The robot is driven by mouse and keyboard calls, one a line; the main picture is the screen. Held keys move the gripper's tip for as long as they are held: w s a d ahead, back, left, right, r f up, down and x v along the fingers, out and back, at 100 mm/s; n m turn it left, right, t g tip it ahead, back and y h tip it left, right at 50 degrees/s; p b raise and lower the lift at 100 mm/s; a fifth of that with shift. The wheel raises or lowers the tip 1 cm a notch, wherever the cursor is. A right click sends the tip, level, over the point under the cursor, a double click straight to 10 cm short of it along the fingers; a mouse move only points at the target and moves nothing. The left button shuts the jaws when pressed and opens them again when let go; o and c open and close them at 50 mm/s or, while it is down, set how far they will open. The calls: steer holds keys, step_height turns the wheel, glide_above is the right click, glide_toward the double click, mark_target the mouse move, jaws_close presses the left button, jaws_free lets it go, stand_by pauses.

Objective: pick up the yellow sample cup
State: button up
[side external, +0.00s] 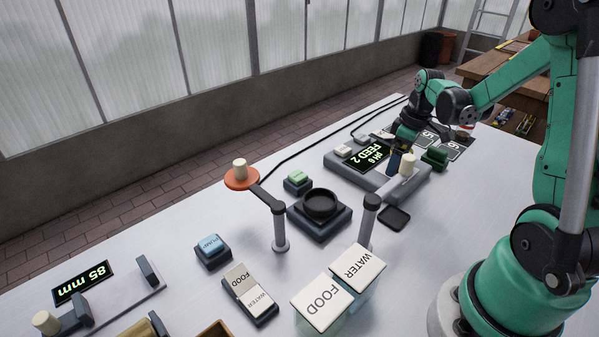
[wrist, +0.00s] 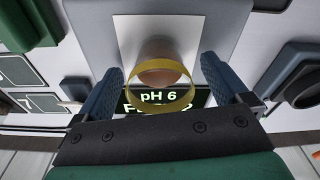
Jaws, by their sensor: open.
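The yellow sample cup shows in the wrist view as a yellow ring (wrist: 188,93) around a brownish, partly see-through body (wrist: 160,48). It is in front of a white square (wrist: 210,30) on the grey panel, and its near edge overlaps the pH 6 display (wrist: 133,97). My gripper (wrist: 160,66) is open, one blue finger on each side of the cup, with a visible gap on both sides.
The display unit (side external: 350,164) reads pH 6, FEED 2. A black dish (side external: 320,205) and FOOD and WATER blocks (side external: 322,302) are nearer the camera. Bare white table (side external: 165,215) lies at left.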

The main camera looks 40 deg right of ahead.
steer(key=shift+f, duration=0.2)
steer(key=c, duration=1.3)
steer(key=shift+c, duration=0.2)
steer(key=shift+r, duration=0.15)
